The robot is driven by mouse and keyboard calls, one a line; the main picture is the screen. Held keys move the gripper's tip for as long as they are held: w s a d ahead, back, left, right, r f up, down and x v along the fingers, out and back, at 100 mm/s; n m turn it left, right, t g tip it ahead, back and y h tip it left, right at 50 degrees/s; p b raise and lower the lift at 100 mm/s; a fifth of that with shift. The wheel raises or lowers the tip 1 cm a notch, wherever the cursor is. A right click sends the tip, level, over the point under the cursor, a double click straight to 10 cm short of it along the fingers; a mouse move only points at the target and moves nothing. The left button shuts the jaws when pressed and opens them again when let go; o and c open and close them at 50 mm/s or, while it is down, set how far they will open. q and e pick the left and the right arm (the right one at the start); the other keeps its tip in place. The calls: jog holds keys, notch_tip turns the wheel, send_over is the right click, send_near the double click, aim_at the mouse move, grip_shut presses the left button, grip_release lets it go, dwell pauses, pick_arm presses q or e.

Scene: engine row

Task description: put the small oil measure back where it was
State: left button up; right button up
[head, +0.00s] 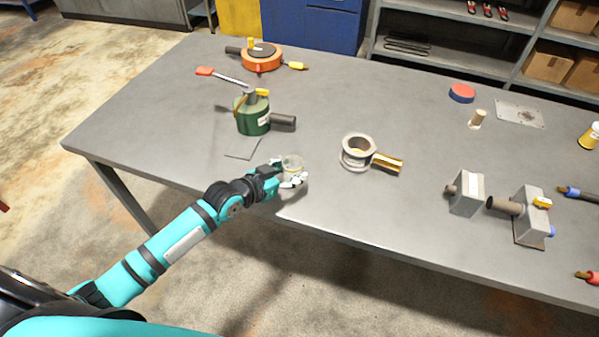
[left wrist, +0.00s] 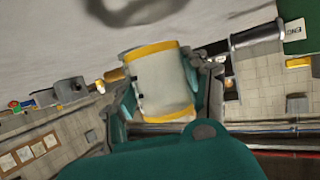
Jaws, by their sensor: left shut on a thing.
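The small oil measure (head: 292,163) is a short, clear cup with a yellowish band, near the table's front edge in the head view. My left gripper (head: 290,174) is shut around its sides. In the left wrist view, the measure (left wrist: 160,82) fills the space between the two fingers of my left gripper (left wrist: 165,95), with yellow bands at both ends. I cannot tell for sure whether it touches the table. My right gripper is not in view.
A green can (head: 252,115) with a dark handle stands behind the measure, and a thin dark outline (head: 243,148) lies left of it. A metal cup with a brass handle (head: 358,152) stands to the right. Grey blocks (head: 466,193) are farther right.

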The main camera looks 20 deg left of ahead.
pick_arm(q)
jog(key=shift+w+d, duration=0.55)
jog(key=shift+w, duration=0.2)
jog(key=f, duration=0.2)
jog(key=f+p, duration=0.1)
jog(key=shift+w+d+f, duration=0.2)
jog(key=shift+w+d, duration=0.1)
jog(key=shift+w, duration=0.05)
jog(key=shift+f, duration=0.15)
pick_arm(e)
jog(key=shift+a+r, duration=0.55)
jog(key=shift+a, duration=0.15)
pick_arm(q)
jog(key=shift+f, duration=0.1)
jog(key=o, duration=1.3)
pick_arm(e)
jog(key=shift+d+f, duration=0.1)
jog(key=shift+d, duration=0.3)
